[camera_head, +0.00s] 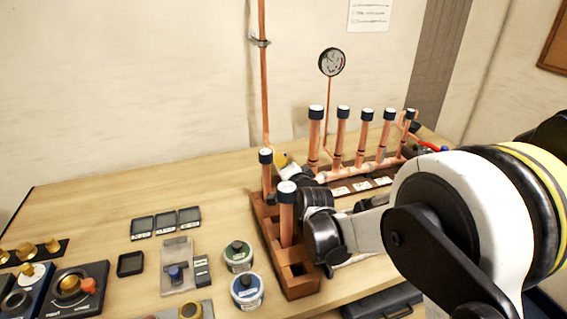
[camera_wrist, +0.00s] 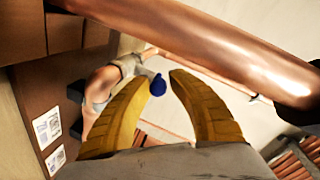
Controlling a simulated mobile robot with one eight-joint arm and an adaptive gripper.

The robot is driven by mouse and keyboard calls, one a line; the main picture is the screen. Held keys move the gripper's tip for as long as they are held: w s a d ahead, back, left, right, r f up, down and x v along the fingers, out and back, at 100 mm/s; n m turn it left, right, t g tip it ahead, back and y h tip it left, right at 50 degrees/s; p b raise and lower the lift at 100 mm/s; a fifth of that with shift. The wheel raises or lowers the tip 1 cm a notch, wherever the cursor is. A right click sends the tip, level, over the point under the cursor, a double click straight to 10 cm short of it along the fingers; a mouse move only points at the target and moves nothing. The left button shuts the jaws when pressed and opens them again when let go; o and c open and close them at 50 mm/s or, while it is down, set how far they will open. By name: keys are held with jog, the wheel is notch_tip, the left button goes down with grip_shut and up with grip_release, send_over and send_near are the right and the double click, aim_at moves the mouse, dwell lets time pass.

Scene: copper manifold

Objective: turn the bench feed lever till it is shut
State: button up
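In the wrist view my gripper (camera_wrist: 162,76) has its two yellow fingers spread apart. A blue-tipped piece (camera_wrist: 157,85), apparently the end of the feed lever, shows in the gap near the left fingertip; I cannot tell whether they touch. It appears joined to a pale valve fitting (camera_wrist: 128,64) by the copper manifold pipe (camera_wrist: 100,86). In the head view my gripper (camera_head: 282,160) is mostly hidden by my wrist, behind the wooden pipe rack at the manifold's left end. The lever cannot be made out there.
A capped copper pipe (camera_head: 286,212) stands in the wooden rack (camera_head: 298,284) close to my wrist; a large pipe (camera_wrist: 215,45) crosses the wrist view. The manifold's capped uprights (camera_head: 341,140) stand to the right. Tins (camera_head: 238,256) and trays (camera_head: 142,228) lie left.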

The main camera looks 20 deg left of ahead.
jog(key=shift+o, duration=0.8)
